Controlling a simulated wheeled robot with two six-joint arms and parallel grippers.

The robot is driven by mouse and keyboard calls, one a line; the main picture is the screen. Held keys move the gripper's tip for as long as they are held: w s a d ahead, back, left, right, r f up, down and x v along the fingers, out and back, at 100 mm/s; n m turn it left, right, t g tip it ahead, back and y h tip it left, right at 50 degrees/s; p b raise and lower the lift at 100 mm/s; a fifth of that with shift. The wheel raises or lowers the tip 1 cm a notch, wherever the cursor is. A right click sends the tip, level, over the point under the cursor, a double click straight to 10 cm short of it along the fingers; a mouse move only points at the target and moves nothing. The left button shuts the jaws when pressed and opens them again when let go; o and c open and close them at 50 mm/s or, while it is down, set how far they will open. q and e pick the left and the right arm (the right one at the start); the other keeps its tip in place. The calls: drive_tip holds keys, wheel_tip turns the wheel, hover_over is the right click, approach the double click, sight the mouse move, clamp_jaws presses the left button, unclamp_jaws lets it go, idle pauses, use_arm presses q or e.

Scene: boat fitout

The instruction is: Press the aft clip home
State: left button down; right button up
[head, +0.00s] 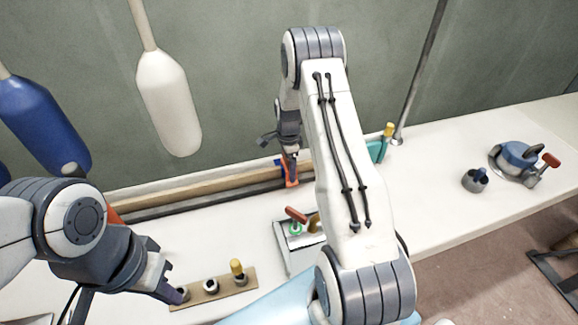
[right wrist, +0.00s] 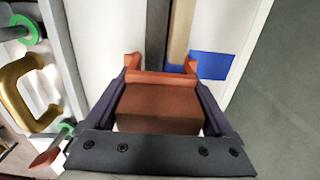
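An orange clip (head: 291,172) is at the right end of the dark strip (head: 215,200) by the back wall. In the right wrist view the clip (right wrist: 158,105) sits between my right gripper's fingers (right wrist: 160,95), which lie along both its sides. Its two prongs stand either side of the strips' ends; whether it is fully seated I cannot tell. My right gripper also shows in the head view (head: 288,152). A second orange piece (head: 113,214) is partly hidden behind my left arm. My left gripper (head: 170,284) is open and empty beside the small board.
A wooden strip (head: 200,188) runs behind the dark one. The small board (head: 222,291) carries several round holders. A grey tray (head: 281,245) with a red-handled tool is near the middle. A winch (head: 516,158) and dark pot (head: 475,180) stand right. Paddles (head: 168,100) hang on the wall.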

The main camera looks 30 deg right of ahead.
drive_tip(key=o, duration=0.5)
drive_tip(key=shift+c, duration=0.2)
drive_tip(key=c, duration=1)
drive_tip(key=shift+s+f+b, duration=0.1)
drive_tip(key=shift+f+b, duration=0.35)
drive_tip(key=shift+f, duration=0.3)
drive_tip(key=o, duration=1.6)
drive_tip(key=shift+r, duration=0.15)
drive_tip(key=shift+r, duration=0.4)
wheel_tip(320, 180, up, 9)
drive_tip(key=shift+r+b, duration=0.2)
drive_tip(key=shift+b, duration=0.2)
